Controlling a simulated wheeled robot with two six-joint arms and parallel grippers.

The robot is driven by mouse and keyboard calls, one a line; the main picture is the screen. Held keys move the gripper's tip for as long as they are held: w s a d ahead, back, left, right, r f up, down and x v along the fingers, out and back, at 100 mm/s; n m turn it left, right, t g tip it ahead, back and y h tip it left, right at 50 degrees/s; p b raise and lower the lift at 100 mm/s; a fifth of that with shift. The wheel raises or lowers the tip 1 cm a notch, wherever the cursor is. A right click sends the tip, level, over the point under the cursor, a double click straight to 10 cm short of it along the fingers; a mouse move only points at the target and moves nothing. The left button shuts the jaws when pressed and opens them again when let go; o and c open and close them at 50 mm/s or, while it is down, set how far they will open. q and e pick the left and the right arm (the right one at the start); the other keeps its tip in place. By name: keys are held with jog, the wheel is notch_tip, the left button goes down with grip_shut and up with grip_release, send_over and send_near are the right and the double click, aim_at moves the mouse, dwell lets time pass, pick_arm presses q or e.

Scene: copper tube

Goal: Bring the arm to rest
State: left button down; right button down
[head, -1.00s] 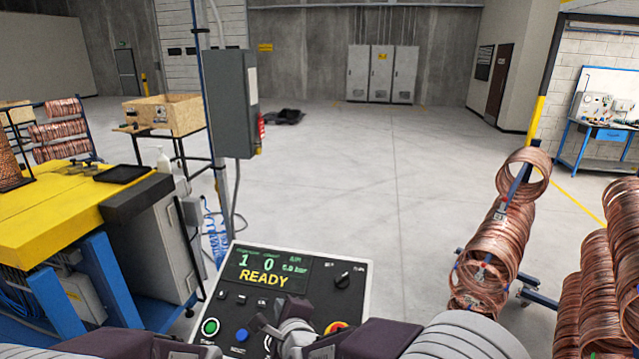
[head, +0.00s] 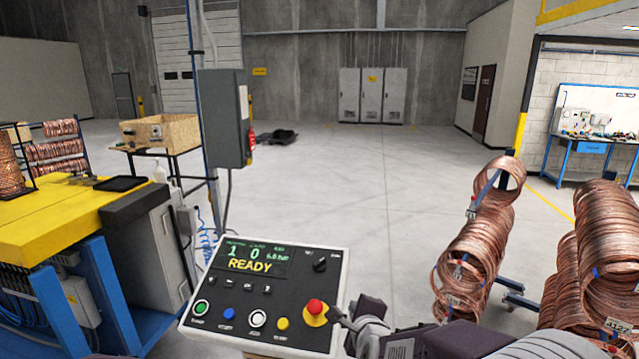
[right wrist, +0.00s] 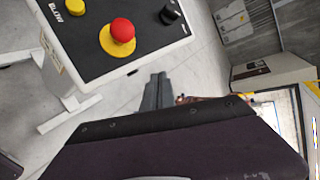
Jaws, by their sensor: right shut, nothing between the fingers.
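My right gripper (head: 338,316) is shut and empty, just right of the red emergency button (head: 315,308) on the control panel (head: 222,305). In the right wrist view its closed fingers (right wrist: 154,92) point up over the floor, below and right of the red button (right wrist: 122,30), with a visible gap between them. The panel's screen (head: 255,258) reads "1 0", "6.8 bar" and "READY". My left gripper is not in view.
A yellow-topped bench (head: 50,225) stands at the left, with a black tray (head: 121,184) on it. Copper coils (head: 470,245) hang on a rack at the right, with more coils (head: 595,260) beyond its right side. The middle floor is open.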

jog(key=s+d+f+n+g+b, duration=0.2)
jog(key=s+d+f+n+g, duration=0.1)
jog(key=s+d+f+n, duration=0.4)
jog(key=s+d+f+n+g, duration=0.1)
jog(key=s+f+n+g, duration=0.3)
jog(key=s+n, duration=0.3)
jog(key=s+d+f+n+g, duration=0.1)
jog(key=s+f+n+g, duration=0.3)
jog(key=s+n, duration=0.3)
jog(key=s+f, duration=0.1)
jog(key=s, duration=0.2)
jog(key=shift+d+f+h, duration=0.3)
jog(key=shift+s, duration=0.15)
